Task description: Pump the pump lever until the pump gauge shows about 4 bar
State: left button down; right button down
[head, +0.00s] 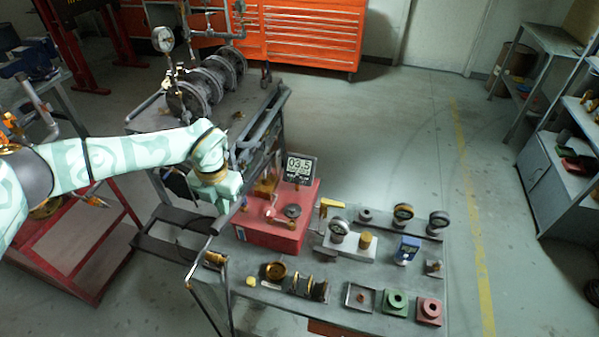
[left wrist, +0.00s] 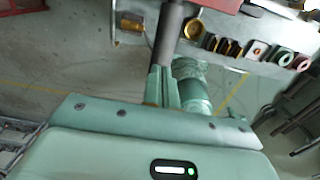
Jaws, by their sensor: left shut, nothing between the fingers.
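The red pump box (head: 270,230) stands on the near workbench. Its black digital gauge (head: 300,168) appears to read 03.5. The pump lever (head: 226,219), a dark grey bar, slants down to the left beside the box. My left gripper (head: 228,190) is at the lever, left of the gauge; its fingertips are hard to make out in the head view. In the left wrist view the fingers (left wrist: 162,86) are shut with nothing between them, and the lever (left wrist: 168,38) runs just beyond their tips. I cannot tell whether they touch. My right gripper is not in view.
The bench (head: 265,295) holds brass fittings, a grey gauge block (head: 350,243), a blue device (head: 407,249), and green (head: 395,301) and red (head: 429,311) blocks. A flanged pipe assembly (head: 205,85) stands behind. Open floor lies right of the bench.

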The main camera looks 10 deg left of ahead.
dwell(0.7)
pick_arm(q)
jog(key=shift+f+b, duration=0.35)
jog(key=shift+f, duration=0.25)
jog(key=shift+r, duration=0.1)
jog(key=shift+r+p, duration=0.5)
jog(key=shift+p, duration=0.15)
dwell(0.8)
notch_tip(320, 180, up, 5)
jog(key=p, duration=0.4)
jog(key=shift+r+p, duration=0.15)
jog(key=shift+p, duration=0.25)
